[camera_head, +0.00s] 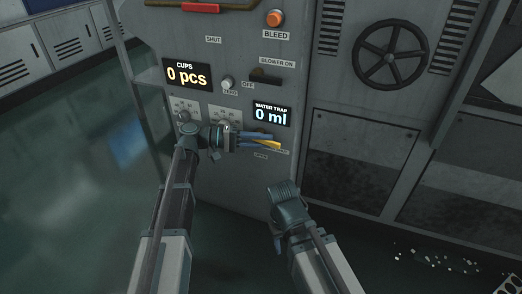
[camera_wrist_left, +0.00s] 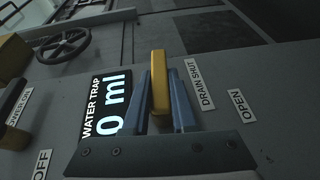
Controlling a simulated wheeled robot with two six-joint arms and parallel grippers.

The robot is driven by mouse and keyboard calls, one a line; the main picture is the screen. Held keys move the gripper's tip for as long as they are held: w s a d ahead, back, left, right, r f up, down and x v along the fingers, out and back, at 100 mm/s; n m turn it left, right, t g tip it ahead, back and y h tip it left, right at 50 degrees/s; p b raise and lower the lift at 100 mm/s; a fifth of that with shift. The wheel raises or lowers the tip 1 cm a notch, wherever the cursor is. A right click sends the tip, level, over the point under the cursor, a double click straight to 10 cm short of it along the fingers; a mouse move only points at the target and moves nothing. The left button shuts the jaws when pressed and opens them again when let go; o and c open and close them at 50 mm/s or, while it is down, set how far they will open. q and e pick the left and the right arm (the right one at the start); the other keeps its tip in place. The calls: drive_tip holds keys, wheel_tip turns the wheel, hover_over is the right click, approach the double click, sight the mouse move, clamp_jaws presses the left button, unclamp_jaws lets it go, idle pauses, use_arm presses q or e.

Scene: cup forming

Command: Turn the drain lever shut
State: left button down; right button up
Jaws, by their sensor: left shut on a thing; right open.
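The yellow drain lever (camera_head: 269,145) is on the grey machine panel below the water trap display (camera_head: 272,114), which reads 0 ml. My left gripper (camera_head: 278,141) is shut on the lever. In the left wrist view, the lever (camera_wrist_left: 158,62) stands between the two blue fingers (camera_wrist_left: 161,75). It points close to the DRAIN SHUT label (camera_wrist_left: 200,84), with the OPEN label (camera_wrist_left: 241,106) farther off. The lever's pivot is hidden by the gripper. My right gripper (camera_head: 288,193) is open and empty, lower and in front of the panel.
A CUPS display (camera_head: 187,75) reads 0 pcs. A blower switch (camera_head: 265,76), a knob (camera_head: 227,83) and an orange BLEED button (camera_head: 275,18) sit above. A handwheel (camera_head: 390,52) is at right. White bits (camera_head: 430,258) lie on the floor at lower right.

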use_arm(q)
drive_tip(key=shift+n+h+b, duration=0.3)
drive_tip(key=shift+h+b, duration=0.2)
drive_tip(key=shift+b, duration=0.2)
drive_tip(key=shift+r, duration=0.1)
drive_tip(key=c, duration=0.7)
unclamp_jaws()
drive_tip(key=shift+a, duration=0.1)
drive_tip(key=a, duration=1.3)
drive_tip(key=shift+s+a, duration=0.3)
drive_tip(key=shift+s, duration=0.05)
